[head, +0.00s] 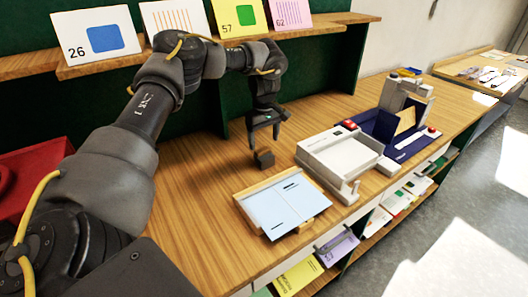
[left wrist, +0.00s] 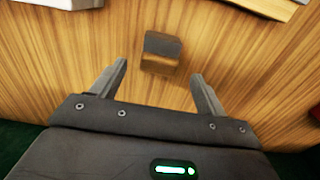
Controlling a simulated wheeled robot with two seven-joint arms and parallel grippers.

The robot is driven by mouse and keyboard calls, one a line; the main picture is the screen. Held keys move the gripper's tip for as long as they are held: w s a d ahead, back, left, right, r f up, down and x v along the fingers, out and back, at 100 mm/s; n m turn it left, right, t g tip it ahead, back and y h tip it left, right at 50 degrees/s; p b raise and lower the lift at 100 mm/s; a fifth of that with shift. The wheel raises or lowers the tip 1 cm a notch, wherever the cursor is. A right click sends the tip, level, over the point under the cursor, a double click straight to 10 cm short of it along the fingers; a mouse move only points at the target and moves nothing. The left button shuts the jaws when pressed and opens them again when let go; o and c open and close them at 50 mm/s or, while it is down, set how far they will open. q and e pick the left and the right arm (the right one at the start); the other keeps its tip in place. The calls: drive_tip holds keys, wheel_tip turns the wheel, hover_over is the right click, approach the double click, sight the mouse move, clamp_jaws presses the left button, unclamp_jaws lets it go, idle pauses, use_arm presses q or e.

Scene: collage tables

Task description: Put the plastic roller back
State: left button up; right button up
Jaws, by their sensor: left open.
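A small dark block-like thing (head: 264,158), possibly the plastic roller, sits on the wooden table just below my left gripper (head: 264,134). It also shows in the left wrist view (left wrist: 162,46) as a dark grey piece with a brownish lower part, ahead of and between the two fingertips. My left gripper is open and empty, its fingers pointing down, apart from the dark thing as far as I can see. I cannot make out a roller shape clearly. My right gripper is in neither view.
A wooden board with pale blue sheets (head: 270,212) lies in front, beside a white tray device (head: 340,152). A blue and grey machine (head: 388,130) stands farther right. A shelf (head: 335,20) with numbered cards runs behind. The table (head: 195,190) left of the board is clear.

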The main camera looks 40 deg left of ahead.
sight(264, 151)
use_arm(q)
wheel_tip(264, 151, up, 5)
drive_tip(key=shift+r, duration=0.1)
drive_tip(key=shift+s, duration=0.1)
idle(0.6)
